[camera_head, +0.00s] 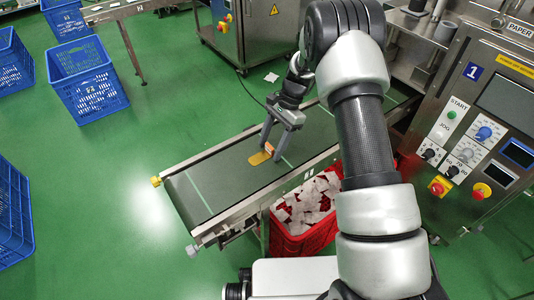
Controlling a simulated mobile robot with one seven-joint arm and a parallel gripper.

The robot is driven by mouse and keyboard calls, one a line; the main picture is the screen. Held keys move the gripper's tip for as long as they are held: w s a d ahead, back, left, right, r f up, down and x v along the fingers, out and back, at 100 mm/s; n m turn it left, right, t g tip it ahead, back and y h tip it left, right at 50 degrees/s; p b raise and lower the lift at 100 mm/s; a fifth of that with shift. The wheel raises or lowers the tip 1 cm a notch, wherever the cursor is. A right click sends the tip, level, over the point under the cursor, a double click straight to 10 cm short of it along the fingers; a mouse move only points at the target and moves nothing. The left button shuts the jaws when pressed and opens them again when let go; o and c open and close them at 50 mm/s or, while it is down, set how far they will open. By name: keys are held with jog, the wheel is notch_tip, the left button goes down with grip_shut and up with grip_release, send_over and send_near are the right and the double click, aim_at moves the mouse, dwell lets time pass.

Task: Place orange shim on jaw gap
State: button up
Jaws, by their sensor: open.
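The orange shim (258,158) lies flat on the dark green conveyor belt (222,180), a small yellow-orange piece with a brighter orange and white part at its upper right end. My gripper (271,151) reaches down over the belt with its fingers apart, one on each side of that upper right end. I cannot tell whether the fingertips touch the shim or the belt. Nothing is visibly held off the belt. I cannot make out a jaw gap in this view.
A red crate (331,226) with white packets stands below the conveyor's near side. A control panel (477,150) with buttons is at right. Blue crates (86,80) stand on the green floor at left. A steel cabinet (262,45) stands behind.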

jog(key=shift+c, duration=0.3)
jog(key=c, duration=1.1)
jog(key=shift+r, duration=0.15)
jog(key=shift+c, duration=0.2)
